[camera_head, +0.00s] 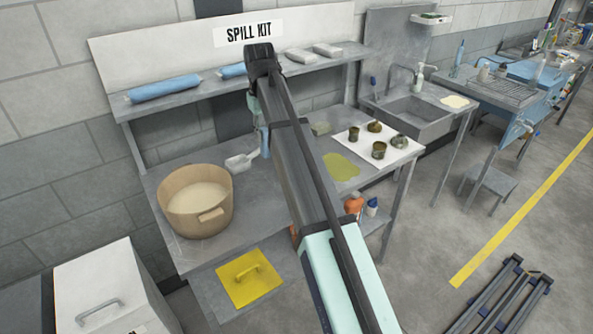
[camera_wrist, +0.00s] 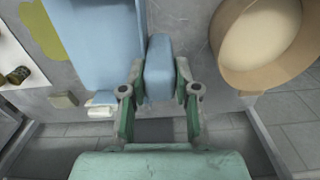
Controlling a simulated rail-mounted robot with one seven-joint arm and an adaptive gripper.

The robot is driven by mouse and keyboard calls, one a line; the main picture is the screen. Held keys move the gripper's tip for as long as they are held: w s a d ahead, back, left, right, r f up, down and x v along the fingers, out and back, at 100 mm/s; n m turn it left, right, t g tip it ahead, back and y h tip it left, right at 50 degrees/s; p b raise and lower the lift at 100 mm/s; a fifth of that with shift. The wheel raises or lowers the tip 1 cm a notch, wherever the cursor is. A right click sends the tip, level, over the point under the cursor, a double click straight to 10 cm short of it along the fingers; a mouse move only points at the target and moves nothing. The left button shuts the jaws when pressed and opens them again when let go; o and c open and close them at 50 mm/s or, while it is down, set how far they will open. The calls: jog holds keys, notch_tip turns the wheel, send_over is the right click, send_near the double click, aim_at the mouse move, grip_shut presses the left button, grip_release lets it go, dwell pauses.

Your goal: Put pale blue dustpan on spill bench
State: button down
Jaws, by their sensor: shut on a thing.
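The pale blue dustpan (camera_wrist: 98,45) fills the upper left of the wrist view, with a thick upright block (camera_wrist: 158,75), which looks like its handle, beside it. My gripper (camera_wrist: 158,98) has its green fingers closed on either side of that block. In the head view only a narrow pale blue strip (camera_head: 265,141) shows beside my arm, which hides most of the grip. The grey spill bench (camera_head: 185,167) lies below. I cannot tell whether the dustpan touches it.
A yellow-green spill (camera_head: 341,167), a sponge-like block (camera_head: 320,128) and a white mat with tins (camera_head: 362,153) lie to the right. A shelf (camera_head: 190,93) overhangs the back.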

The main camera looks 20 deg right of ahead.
aim_at(265, 148)
jog(key=shift+w+a+r+n, duration=0.15)
jog(key=shift+w+r+n, duration=0.3)
jog(key=shift+r, duration=0.3)
notch_tip(265, 148, down, 20)
jog(key=p, duration=0.5)
jog(key=shift+r, duration=0.2)
jog(key=shift+f, duration=0.15)
jog(key=c, duration=0.9)
grip_release()
jog(key=shift+o, duration=0.2)
notch_tip(265, 148, up, 12)
jog(key=b, duration=0.3)
jog(key=shift+s+r, duration=0.1)
jog(key=shift+r, duration=0.1)
